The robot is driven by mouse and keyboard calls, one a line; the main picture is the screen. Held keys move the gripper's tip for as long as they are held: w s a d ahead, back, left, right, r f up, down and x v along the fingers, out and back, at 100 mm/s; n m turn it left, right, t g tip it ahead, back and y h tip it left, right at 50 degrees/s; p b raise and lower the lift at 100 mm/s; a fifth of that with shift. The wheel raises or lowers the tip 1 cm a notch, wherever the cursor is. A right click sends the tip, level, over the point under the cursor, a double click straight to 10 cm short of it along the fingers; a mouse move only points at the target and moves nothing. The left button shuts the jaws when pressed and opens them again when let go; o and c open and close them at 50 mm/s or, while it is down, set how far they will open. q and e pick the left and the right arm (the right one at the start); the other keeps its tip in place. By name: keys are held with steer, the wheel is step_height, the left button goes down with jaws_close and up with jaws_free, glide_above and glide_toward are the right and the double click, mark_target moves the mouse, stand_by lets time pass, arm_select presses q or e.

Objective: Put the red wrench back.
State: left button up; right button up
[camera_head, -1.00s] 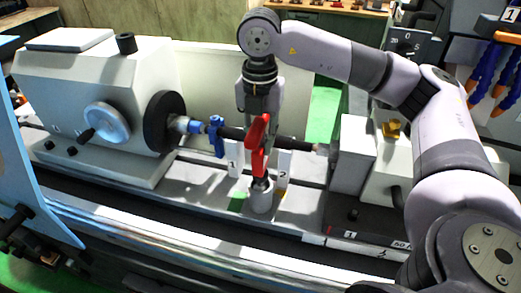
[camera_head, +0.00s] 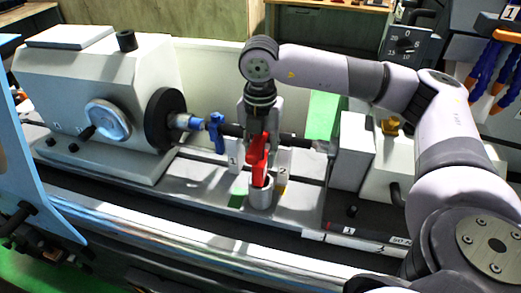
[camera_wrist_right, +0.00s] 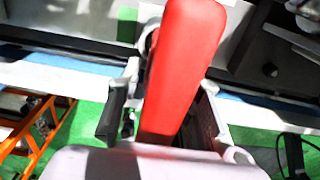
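The red wrench (camera_head: 259,162) stands nearly upright, with its lower end inside a small pale round cup (camera_head: 262,196) on the machine bed. My right gripper (camera_head: 262,138) is above the cup with its fingers around the wrench's upper part. In the right wrist view the wrench (camera_wrist_right: 182,70) fills the space between the two dark finger pads (camera_wrist_right: 165,110). The wrench's lower tip is hidden in the cup. My left gripper is out of view.
A dark shaft with a blue clamp (camera_head: 215,132) runs behind the wrench, between the headstock (camera_head: 75,85) and the tailstock (camera_head: 350,150). White plates marked 1 (camera_head: 233,153) and 2 (camera_head: 284,160) flank the wrench.

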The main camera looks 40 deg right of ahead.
steer(key=shift+o, duration=0.8)
steer(key=shift+r, duration=0.1)
steer(key=shift+r, duration=0.2)
step_height(320, 180, up, 6)
steer(key=shift+w+r+b, duration=0.1)
steer(key=shift+r+b, duration=0.1)
steer(key=shift+b, duration=1)
step_height(320, 180, up, 4)
steer(key=shift+r, duration=0.7)
steer(key=shift+f, duration=0.1)
